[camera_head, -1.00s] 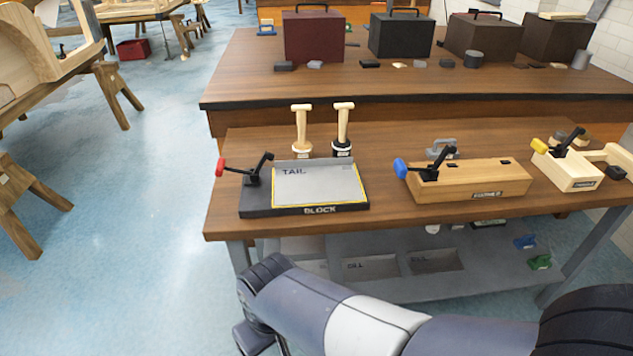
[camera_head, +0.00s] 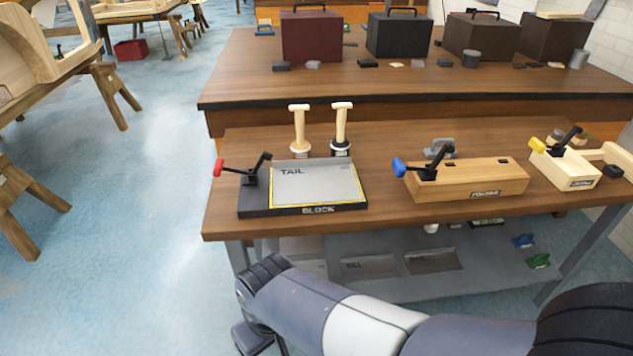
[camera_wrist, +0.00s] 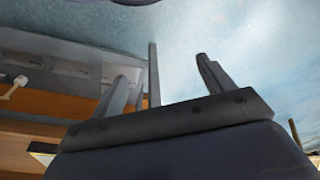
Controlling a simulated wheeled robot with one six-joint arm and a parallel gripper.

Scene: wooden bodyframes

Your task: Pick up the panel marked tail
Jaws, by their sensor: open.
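The panel marked TAIL (camera_head: 315,185) is a flat grey sheet with a yellow edge. It lies on a black block (camera_head: 258,211) labelled BLOCK, at the left of the near bench, in the head view. A clamp with a red-tipped lever (camera_head: 250,170) is fixed at the block's left side. My gripper (camera_wrist: 162,75) shows in the wrist view with its two fingers apart and nothing between them. In the head view my arm is low, in front of the bench, and the gripper's fingers cannot be made out there.
A wooden block with a blue-tipped clamp (camera_head: 468,180) stands right of the panel. The bench's lower shelf (camera_head: 375,285) holds flat trays. Open blue floor (camera_head: 120,240) lies to the left.

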